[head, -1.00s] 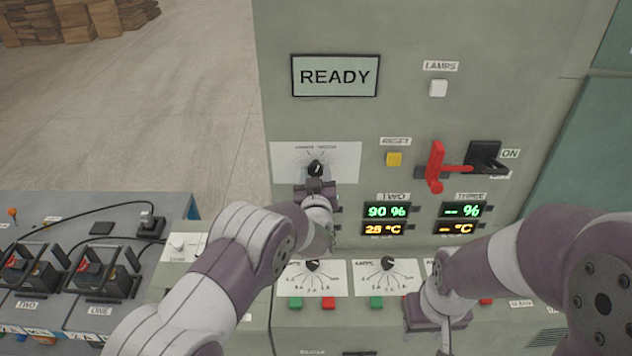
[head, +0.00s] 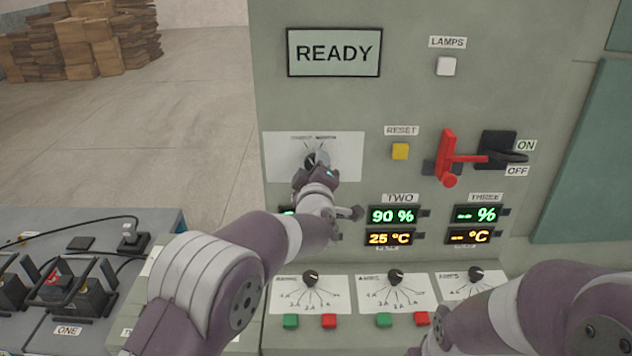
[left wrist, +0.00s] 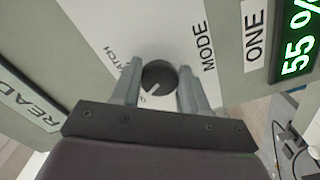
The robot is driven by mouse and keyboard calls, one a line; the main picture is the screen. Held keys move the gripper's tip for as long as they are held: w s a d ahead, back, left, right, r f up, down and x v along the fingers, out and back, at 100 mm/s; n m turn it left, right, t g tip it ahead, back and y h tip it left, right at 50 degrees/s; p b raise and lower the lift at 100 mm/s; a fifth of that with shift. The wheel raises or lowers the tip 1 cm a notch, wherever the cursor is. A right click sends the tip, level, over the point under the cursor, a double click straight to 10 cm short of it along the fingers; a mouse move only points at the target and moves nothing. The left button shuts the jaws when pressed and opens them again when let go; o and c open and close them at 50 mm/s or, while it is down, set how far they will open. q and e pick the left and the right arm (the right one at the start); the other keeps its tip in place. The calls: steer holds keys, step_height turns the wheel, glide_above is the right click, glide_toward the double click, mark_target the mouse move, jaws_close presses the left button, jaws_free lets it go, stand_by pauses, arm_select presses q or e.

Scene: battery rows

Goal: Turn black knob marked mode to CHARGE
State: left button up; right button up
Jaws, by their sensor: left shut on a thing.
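The black mode knob (head: 309,160) is on a white plate (head: 350,150) on the grey cabinet front, below the READY display. It also shows in the left wrist view (left wrist: 158,77), with a pale pointer line on its face and the word MODE beside it. A label ending in ATCH is near one finger; other position labels are hidden or too small to read. My left gripper (head: 315,163) is shut on the knob, one finger on each side in the left wrist view (left wrist: 159,68). My right arm shows at the lower right of the head view; its gripper is out of view.
A red lever (head: 447,158) and a yellow reset button (head: 400,151) are to the right of the knob. Displays (head: 392,215) and smaller black knobs (head: 396,277) sit below. Batteries (head: 85,295) stand on the bench at left.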

arm_select(q)
steer(key=shift+f+n+b, duration=0.1)
steer(key=shift+n+b, duration=0.4)
steer(key=o, duration=1)
steer(key=shift+s+a, duration=0.1)
steer(key=shift+o, duration=0.2)
steer(key=shift+s+a+r, duration=0.1)
steer(key=shift+r, duration=0.1)
steer(key=shift+s, duration=0.1)
steer(key=s+b, duration=0.3)
steer(key=s, duration=0.9)
steer(key=shift+s, duration=0.3)
